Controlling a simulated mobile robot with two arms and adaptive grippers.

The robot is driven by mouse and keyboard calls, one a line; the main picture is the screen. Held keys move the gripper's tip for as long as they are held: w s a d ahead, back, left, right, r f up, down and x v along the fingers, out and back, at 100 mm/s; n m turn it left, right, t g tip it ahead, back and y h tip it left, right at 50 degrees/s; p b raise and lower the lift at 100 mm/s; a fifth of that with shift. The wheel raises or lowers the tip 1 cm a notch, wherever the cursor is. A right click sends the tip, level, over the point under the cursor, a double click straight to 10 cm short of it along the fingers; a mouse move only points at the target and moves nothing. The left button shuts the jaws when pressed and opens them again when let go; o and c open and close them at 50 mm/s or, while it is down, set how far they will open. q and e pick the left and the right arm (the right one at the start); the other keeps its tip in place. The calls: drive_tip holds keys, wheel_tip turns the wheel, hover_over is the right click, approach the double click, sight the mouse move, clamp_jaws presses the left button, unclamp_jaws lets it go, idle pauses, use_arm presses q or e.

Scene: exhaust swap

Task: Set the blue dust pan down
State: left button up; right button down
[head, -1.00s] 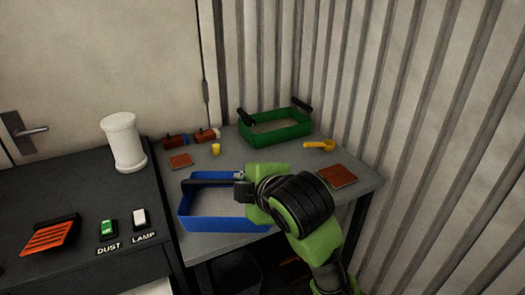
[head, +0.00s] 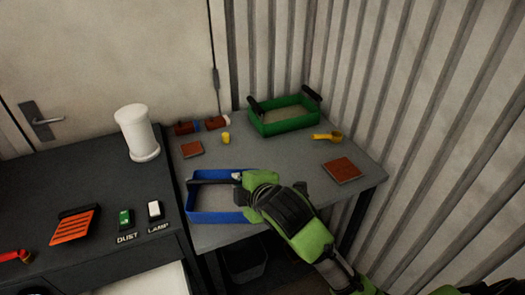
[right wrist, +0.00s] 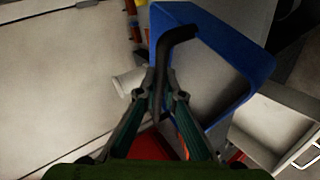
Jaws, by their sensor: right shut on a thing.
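The blue dust pan (head: 190,205) is a blue-rimmed tray with a grey inside and a black handle (head: 212,181). It is at the front left of the grey side table (head: 212,239). I cannot tell whether its underside touches the tabletop. My right gripper (head: 238,178) is shut on the black handle, and my arm hides the pan's right end. In the right wrist view the fingers (right wrist: 163,98) close around the handle (right wrist: 178,36), with the blue rim (right wrist: 222,33) beyond. My left gripper is not in view.
A green tray (head: 284,129) stands at the table's back. Brown-red tiles (head: 342,170), a yellow scoop (head: 327,136), a yellow cup (head: 226,138) and brown cylinders (head: 187,128) lie around. The dark bench (head: 90,185) holds a white canister (head: 134,130), switches and an orange grille. Corrugated wall is right.

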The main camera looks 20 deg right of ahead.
drive_tip(key=w+d+f+p, duration=0.1)
drive_tip(key=w+d+f, duration=0.1)
drive_tip(key=w+f, duration=0.2)
drive_tip(key=w+d+f+p, duration=0.1)
drive_tip(key=w+d+f, duration=0.1)
drive_tip(key=w+f, duration=0.2)
drive_tip(key=w+d+f+p, duration=0.2)
drive_tip(key=w+d+f, duration=0.1)
drive_tip(key=w+f, duration=0.1)
drive_tip(key=shift+f, duration=0.5)
drive_tip(key=shift+f, duration=0.1)
drive_tip(key=c, duration=2.2)
unclamp_jaws()
drive_tip(key=shift+o, duration=0.2)
